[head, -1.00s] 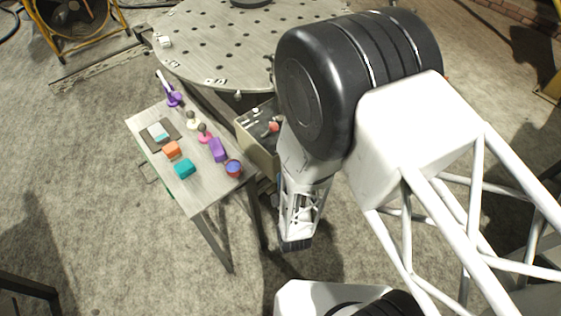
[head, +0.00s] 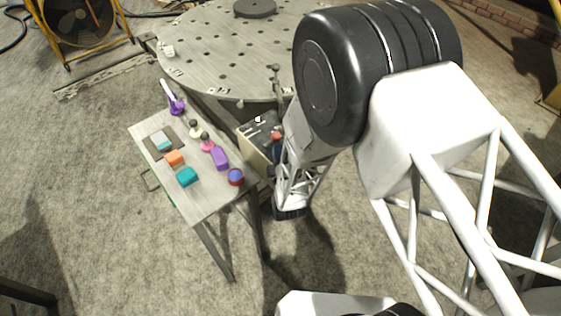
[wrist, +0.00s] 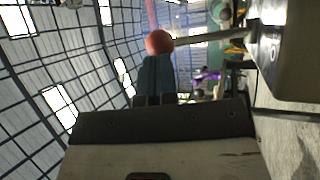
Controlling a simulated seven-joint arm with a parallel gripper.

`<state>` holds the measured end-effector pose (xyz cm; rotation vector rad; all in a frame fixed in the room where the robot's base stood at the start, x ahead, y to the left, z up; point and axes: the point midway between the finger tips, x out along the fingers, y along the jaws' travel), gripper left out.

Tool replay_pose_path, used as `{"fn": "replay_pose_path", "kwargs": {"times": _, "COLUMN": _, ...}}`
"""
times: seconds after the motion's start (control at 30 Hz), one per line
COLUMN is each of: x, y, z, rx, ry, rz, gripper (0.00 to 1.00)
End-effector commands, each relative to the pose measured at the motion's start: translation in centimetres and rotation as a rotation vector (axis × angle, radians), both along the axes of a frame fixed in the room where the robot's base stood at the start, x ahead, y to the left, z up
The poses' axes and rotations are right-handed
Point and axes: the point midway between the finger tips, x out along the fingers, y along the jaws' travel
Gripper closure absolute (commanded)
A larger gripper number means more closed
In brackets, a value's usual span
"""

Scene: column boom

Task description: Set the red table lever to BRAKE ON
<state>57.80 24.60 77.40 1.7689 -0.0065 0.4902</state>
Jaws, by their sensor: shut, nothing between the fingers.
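The red ball knob of the lever (head: 277,136) is at the right side of the grey control box, beside the round table. In the wrist view, the red knob (wrist: 159,42) sits at the end of a thin grey rod that runs right to the box. My gripper (wrist: 155,62) is shut, its dark blue fingers empty, with the tips right at the knob. I cannot tell whether they touch it. In the head view, my gripper (head: 277,153) is just below the knob, partly hidden by my arm. No BRAKE ON marking can be read.
The control box (head: 255,143) stands between the round perforated table (head: 215,65) and a small side table (head: 205,205). Floor in front is clear.

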Motion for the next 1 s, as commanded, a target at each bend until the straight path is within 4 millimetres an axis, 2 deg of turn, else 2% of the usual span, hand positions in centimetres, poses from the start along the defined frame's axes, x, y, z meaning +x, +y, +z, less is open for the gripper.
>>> {"fn": "replay_pose_path", "kwargs": {"times": 0.2, "x": 1.0, "y": 0.3, "z": 0.3, "rx": 0.0, "ry": 0.0, "rz": 0.0, "gripper": 1.0}}
{"fn": "replay_pose_path", "kwargs": {"times": 0.77, "x": 1.1, "y": 0.4, "z": 0.5, "rx": -0.009, "ry": 0.01, "rz": 0.0, "gripper": 1.0}}
{"fn": "replay_pose_path", "kwargs": {"times": 1.0, "x": 1.6, "y": 0.8, "z": 1.2, "rx": -0.058, "ry": 0.058, "rz": 0.0, "gripper": 1.0}}
